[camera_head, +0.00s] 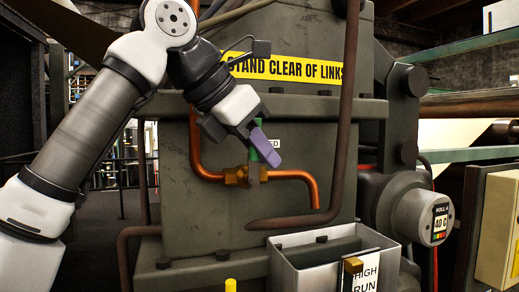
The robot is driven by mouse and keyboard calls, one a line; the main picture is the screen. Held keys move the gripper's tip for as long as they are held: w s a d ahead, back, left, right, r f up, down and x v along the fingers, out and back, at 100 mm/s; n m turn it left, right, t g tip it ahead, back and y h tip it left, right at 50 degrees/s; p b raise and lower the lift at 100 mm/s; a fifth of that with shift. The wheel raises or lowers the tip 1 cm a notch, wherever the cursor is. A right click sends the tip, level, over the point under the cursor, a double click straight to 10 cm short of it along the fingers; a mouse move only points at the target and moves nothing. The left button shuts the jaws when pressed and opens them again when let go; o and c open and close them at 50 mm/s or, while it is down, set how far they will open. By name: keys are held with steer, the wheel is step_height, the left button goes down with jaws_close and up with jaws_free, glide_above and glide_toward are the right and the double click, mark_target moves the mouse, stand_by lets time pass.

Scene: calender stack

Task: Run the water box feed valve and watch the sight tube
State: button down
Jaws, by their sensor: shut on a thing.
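The feed valve has a brass body (238,176) on a copper pipe (196,140), with a green handle (258,143) rising from it. My gripper (256,138) is shut at the green handle, coming from the upper left. A purple bar (265,150) lies at the fingertips, in front of the handle; I cannot tell whether it is a finger or part of the handle. The copper spout (313,188) bends down above an open grey metal box (285,272). No stream shows at its end. A white plate (367,272) reading HIGH and RUN stands at the box's front; no sight tube is clearly visible.
A dark machine frame with a yellow STAND CLEAR OF LINKS sign (285,67) stands behind. A brown pipe (348,110) runs down right of the valve and bends left below it. A yellow post (230,286) shows below.

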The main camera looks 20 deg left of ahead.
stand_by(0.3)
steer(key=c, duration=1.4)
jaws_free()
steer(key=shift+d+r, duration=0.1)
steer(key=shift+r, duration=0.05)
